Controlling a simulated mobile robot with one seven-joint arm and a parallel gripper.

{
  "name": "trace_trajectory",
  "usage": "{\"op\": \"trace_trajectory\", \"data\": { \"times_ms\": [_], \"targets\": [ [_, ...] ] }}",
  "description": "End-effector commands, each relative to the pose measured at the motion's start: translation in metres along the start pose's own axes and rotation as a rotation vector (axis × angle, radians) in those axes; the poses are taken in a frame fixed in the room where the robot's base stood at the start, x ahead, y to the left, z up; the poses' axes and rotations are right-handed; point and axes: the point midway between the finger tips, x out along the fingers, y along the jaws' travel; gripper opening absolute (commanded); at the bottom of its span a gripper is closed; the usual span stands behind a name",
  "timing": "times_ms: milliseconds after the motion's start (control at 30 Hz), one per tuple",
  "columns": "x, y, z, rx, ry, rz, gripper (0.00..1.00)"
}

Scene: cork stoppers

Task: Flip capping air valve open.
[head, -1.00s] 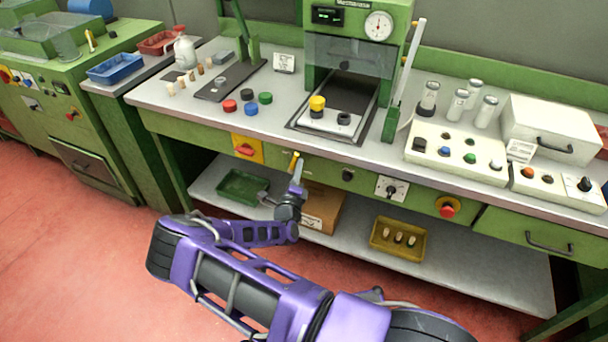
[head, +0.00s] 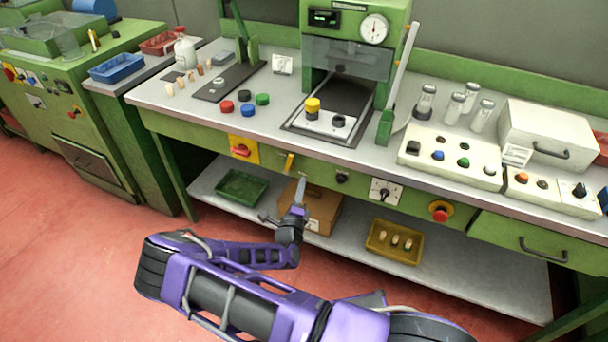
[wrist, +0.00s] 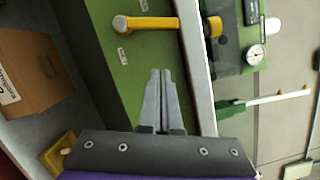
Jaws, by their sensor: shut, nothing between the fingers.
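A yellow lever handle (head: 290,162) sits on the green front panel below the bench top, and it looks like the air valve. In the head view it stands roughly upright. In the wrist view the yellow lever (wrist: 152,23) runs across the top, from a round pivot end towards the bench edge. My gripper (head: 302,178) is just below and right of the lever, apart from it. In the wrist view my gripper (wrist: 160,72) has its two fingers together, with nothing between them and the lever ahead of the tips.
A red switch on a yellow plate (head: 243,148) is left of the lever. A black knob (head: 342,178) and a white-plated dial (head: 386,192) are to the right. A cardboard box (head: 322,212) and a yellow tray (head: 394,242) are on the lower shelf. The bench edge overhangs closely.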

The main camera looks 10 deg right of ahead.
Motion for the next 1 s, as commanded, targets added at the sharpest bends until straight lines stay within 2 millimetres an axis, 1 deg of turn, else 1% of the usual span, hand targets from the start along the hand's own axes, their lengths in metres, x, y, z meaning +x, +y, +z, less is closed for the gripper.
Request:
{"op": "trace_trajectory", "data": {
  "times_ms": [33,100,200,333,467,900,1000],
  "targets": [
    [-0.012,0.0,0.0,-0.002,0.001,0.002,0.0],
    [-0.025,-0.001,0.0,-0.001,0.0,0.001,0.0],
    [-0.04,-0.001,0.0,-0.001,0.0,0.001,0.0],
    [-0.052,-0.001,0.0,0.0,0.001,0.0,0.0],
    [-0.056,-0.002,-0.001,0.0,0.001,-0.001,0.0],
    [-0.055,-0.002,-0.001,0.0,0.002,-0.001,0.0],
    [-0.054,-0.005,0.004,0.011,0.002,-0.005,0.0]
  ]
}}
